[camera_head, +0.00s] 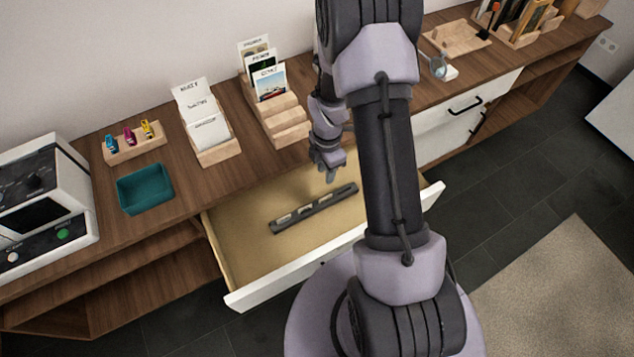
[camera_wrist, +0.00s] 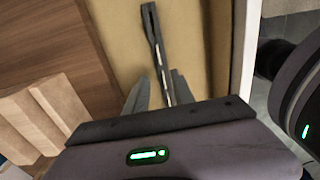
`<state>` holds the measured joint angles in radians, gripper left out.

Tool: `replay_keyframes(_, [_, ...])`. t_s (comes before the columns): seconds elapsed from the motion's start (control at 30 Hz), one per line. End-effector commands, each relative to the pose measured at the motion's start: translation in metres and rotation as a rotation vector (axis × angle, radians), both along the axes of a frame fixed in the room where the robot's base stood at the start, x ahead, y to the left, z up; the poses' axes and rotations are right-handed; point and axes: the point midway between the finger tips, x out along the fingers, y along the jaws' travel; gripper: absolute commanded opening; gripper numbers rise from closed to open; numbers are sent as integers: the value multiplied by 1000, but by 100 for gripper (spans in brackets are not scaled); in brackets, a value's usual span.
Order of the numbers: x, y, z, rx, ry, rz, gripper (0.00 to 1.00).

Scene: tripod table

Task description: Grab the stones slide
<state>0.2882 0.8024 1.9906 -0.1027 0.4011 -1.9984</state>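A long dark slide rack (camera_head: 318,212) lies in the open drawer (camera_head: 250,236), with several small pale slides seated along it. Their labels are too small to read, so I cannot tell which one is the stones slide. My gripper (camera_head: 328,173) hangs over the back part of the drawer, above and behind the right half of the rack. In the wrist view the fingers (camera_wrist: 160,92) are apart with nothing held between them. The rack also shows there (camera_wrist: 155,38), running up and away beyond the fingertips; its near end is hidden behind my gripper.
On the countertop stand a teal tray (camera_head: 145,189), a wooden holder with coloured clips (camera_head: 135,151), card holders (camera_head: 212,148) and (camera_head: 278,113), and a white machine (camera_head: 40,200) at the left. The drawer's white front (camera_head: 300,272) and side walls border the rack; the drawer floor around it is bare.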

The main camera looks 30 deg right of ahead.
Motion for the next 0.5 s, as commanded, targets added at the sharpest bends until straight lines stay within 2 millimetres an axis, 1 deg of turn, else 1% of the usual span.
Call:
replay_keyframes(0.03, [-1, 0, -22, 1, 4, 0, 30])
replay_keyframes(0.1, [-1, 1, -45, 2, 5, -1, 30])
replay_keyframes(0.2, [-1, 0, -74, 2, 4, -4, 30])
replay_keyframes(0.3, [-1, 0, -94, 2, 3, -4, 30])
replay_keyframes(0.5, [0, -1, -112, 1, 1, -4, 30])
